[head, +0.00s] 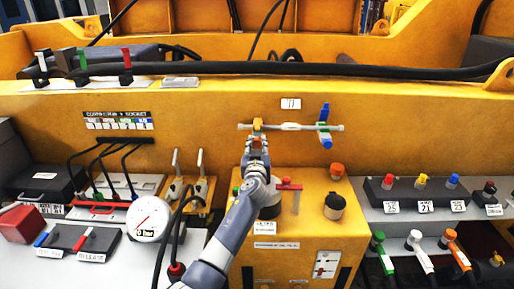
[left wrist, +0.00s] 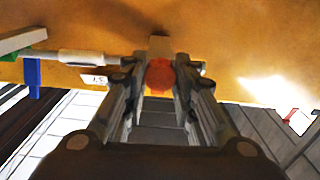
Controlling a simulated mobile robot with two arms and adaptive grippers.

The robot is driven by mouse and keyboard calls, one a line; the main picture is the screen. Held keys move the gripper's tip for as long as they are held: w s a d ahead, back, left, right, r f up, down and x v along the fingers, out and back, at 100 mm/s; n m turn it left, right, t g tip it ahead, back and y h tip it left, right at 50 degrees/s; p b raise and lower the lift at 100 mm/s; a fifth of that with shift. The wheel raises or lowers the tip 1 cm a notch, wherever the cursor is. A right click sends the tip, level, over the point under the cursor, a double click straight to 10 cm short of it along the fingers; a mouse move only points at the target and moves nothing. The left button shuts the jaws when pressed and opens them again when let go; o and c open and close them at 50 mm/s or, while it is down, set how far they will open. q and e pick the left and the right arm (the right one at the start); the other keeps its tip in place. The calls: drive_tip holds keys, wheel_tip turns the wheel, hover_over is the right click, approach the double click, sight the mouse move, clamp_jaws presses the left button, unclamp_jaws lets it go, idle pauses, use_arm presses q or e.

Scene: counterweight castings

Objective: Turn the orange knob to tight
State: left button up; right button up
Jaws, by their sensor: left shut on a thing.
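The orange knob (left wrist: 159,76) shows in the left wrist view as a round orange-red piece between the two fingers. In the head view the orange knob (head: 257,125) sits at the left end of a thin grey horizontal rod (head: 290,126) on the yellow casting wall. My left gripper (head: 256,143) reaches up to it from below and is shut on it; it also shows in the left wrist view (left wrist: 160,88). The fingers partly hide the knob, and I cannot read its turn position. My right gripper is in neither view.
A blue and green handle (head: 324,127) stands at the rod's right end. A yellow box (head: 320,215) with an orange cap (head: 337,170) and a black knob (head: 334,204) stands below. A round gauge (head: 148,219) and two levers (head: 188,180) are at the left.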

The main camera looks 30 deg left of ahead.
use_arm(q)
drive_tip(key=m+b, duration=0.1)
drive_tip(key=m, duration=0.3)
drive_tip(key=shift+f+m, duration=0.1)
drive_tip(key=shift+m, duration=0.2)
drive_tip(key=m, duration=0.2)
drive_tip(key=shift+m, duration=0.3)
drive_tip(key=m, duration=0.2)
drive_tip(key=shift+m, duration=0.4)
drive_tip(key=m, duration=0.4)
drive_tip(key=shift+m, duration=0.3)
drive_tip(key=m+p, duration=0.1)
drive_tip(key=m, duration=0.3)
drive_tip(key=shift+m, duration=0.4)
drive_tip(key=shift+p, duration=0.3)
drive_tip(key=o, duration=1.1)
drive_tip(key=shift+c, duration=0.2)
